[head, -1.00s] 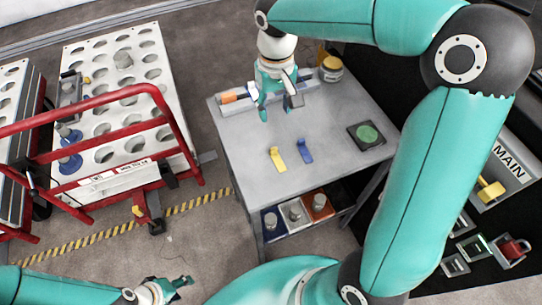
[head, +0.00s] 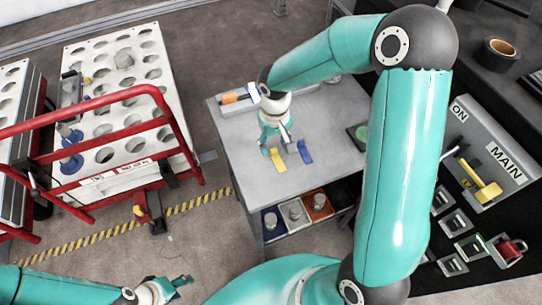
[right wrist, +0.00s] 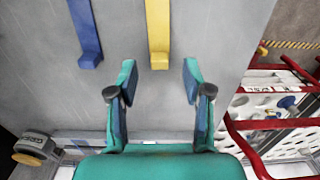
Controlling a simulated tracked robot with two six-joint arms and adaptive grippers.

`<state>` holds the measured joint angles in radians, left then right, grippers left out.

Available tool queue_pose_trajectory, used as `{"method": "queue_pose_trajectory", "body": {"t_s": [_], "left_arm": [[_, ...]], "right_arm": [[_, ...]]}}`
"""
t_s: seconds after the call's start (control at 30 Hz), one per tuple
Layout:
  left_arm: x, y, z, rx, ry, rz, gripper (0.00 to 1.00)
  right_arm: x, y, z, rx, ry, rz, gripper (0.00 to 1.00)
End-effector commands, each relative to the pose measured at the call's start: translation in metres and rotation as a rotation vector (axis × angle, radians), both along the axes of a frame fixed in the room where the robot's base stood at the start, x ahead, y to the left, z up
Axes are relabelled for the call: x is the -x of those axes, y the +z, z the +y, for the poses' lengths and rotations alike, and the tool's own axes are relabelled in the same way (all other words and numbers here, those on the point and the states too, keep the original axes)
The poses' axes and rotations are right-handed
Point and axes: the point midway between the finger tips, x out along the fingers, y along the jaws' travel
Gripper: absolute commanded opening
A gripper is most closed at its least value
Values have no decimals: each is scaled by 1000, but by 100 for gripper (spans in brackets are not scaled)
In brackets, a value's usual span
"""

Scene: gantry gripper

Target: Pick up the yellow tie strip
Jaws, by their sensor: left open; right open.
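The yellow tie strip (head: 278,161) lies on the grey table (head: 235,135), beside a blue strip (head: 304,151). My left gripper (head: 178,284) is at the bottom left of the head view, open and empty, away from the table.
A green round pad on a dark base (head: 358,135) is at the table's right, partly hidden by my right arm. An orange-handled tool (head: 235,97) lies at the back left. Bins (head: 295,212) sit on the shelf below. A red-railed cart (head: 120,100) stands left.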

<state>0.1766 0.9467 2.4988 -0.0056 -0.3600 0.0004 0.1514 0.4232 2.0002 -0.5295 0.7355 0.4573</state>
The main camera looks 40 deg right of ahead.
Motion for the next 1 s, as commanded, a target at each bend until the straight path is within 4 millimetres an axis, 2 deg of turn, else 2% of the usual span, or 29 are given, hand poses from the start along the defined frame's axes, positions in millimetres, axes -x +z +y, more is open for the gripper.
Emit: {"method": "queue_pose_trajectory", "body": {"t_s": [0.1,0.2,0.47,0.73,1.0], "left_arm": [[0,4,0,0,0,0,50],[0,5,0,0,0,0,50],[0,5,0,0,0,0,50],[0,5,0,0,0,0,50],[0,5,0,0,0,0,50]], "right_arm": [[1,-17,0,0,0,4,50],[1,-26,1,0,0,2,50],[0,-30,1,0,0,0,50],[0,-29,1,0,1,0,7],[0,-30,1,0,1,1,6]]}}
